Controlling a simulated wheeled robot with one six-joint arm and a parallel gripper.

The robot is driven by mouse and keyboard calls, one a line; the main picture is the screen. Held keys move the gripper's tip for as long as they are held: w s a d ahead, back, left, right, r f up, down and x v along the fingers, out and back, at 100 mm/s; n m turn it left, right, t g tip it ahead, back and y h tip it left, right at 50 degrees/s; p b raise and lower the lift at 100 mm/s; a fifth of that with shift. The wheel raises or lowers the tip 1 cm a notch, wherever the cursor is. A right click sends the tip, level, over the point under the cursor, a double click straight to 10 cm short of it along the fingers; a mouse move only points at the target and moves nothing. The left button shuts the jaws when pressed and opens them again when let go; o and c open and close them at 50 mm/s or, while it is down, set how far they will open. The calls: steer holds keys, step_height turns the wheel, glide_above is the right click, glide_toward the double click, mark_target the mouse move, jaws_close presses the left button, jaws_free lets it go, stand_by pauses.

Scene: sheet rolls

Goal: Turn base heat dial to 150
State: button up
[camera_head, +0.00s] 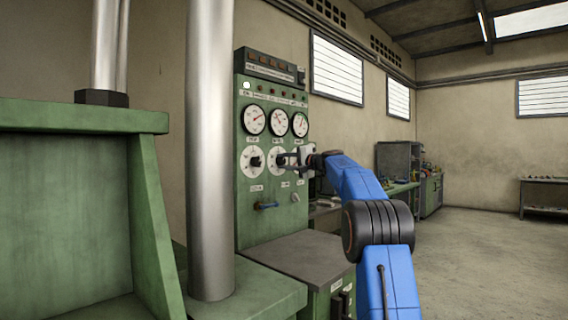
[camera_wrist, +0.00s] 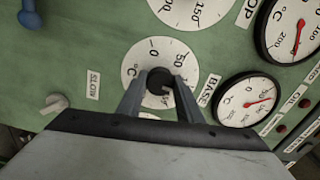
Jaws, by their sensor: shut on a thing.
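The base heat dial is a white disc (camera_wrist: 132,66) with a black knob (camera_wrist: 160,81) on a green panel, beside a BASE label (camera_wrist: 209,90). In the head view my gripper (camera_head: 283,159) reaches the panel's middle dial (camera_head: 275,153) from the right. The knob's exact pointing is unclear.
The green control panel (camera_head: 255,225) carries several gauges; the base gauge (camera_wrist: 249,101) has a red needle. The top dial (camera_wrist: 190,8) lies close by. A blue handle (camera_head: 266,206) and a small white knob (camera_wrist: 55,103) stick out below. A steel column (camera_head: 210,150) stands left.

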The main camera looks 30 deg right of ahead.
steer(key=m, duration=0.5)
steer(key=shift+d+m, duration=0.1)
steer(key=shift+m, duration=0.2)
steer(key=m, duration=0.4)
steer(key=shift+f+m, duration=0.1)
steer(key=shift+m, duration=0.3)
steer(key=o, duration=1)
steer(key=shift+o, duration=0.2)
steer(key=shift+s, duration=0.1)
steer(key=shift+s+d, duration=0.1)
steer(key=shift+s, duration=0.15)
steer(key=v, duration=1.6)
steer(key=shift+s+d, duration=0.15)
steer(key=shift+s, duration=0.25)
